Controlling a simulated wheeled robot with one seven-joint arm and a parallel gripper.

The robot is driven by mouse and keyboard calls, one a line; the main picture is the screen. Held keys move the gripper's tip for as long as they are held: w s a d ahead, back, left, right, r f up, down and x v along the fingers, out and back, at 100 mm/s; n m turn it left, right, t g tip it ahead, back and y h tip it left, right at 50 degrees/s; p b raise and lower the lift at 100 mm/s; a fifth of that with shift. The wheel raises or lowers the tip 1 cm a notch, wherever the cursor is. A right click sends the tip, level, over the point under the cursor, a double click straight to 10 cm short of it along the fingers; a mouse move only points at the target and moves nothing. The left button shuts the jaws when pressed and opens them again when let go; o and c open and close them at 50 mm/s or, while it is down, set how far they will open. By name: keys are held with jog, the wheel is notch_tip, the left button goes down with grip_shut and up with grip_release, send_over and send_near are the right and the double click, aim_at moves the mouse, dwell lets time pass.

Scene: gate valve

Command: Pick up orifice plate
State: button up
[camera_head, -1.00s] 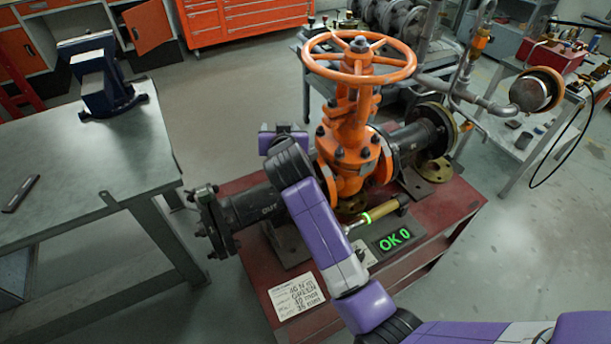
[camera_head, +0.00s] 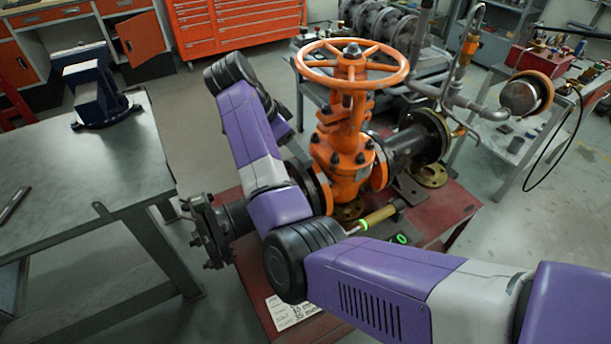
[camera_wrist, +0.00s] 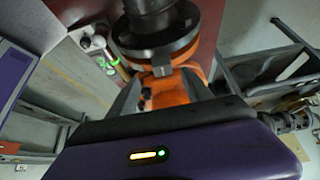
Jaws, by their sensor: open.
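No plate is clearly identifiable as the orifice plate. A flat brass-coloured ring (camera_head: 432,176) lies on the red bench by the right pipe flange, and another brass-coloured piece (camera_head: 348,211) sits low under the orange valve (camera_head: 345,155), partly hidden. My gripper (camera_wrist: 160,78) shows in the wrist view, its two grey fingers apart with nothing seen held between them. The orange valve body (camera_wrist: 168,97) and a dark round flange (camera_wrist: 155,42) show beyond the fingers; contact cannot be told.
The red bench (camera_head: 455,215) carries the valve, dark pipe, a tool with a yellow handle and green ring (camera_head: 378,214), and a paper label (camera_head: 290,312). A grey table with a blue vise (camera_head: 97,90) is at left. Open floor lies between.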

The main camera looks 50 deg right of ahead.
jog(key=shift+p+x, duration=0.6)
jog(key=shift+x, duration=2.4)
jog(key=shift+w+d, duration=0.1)
jog(key=shift+w, duration=0.1)
jog(key=shift+c, duration=0.2)
jog(key=shift+r, duration=0.1)
grip_shut()
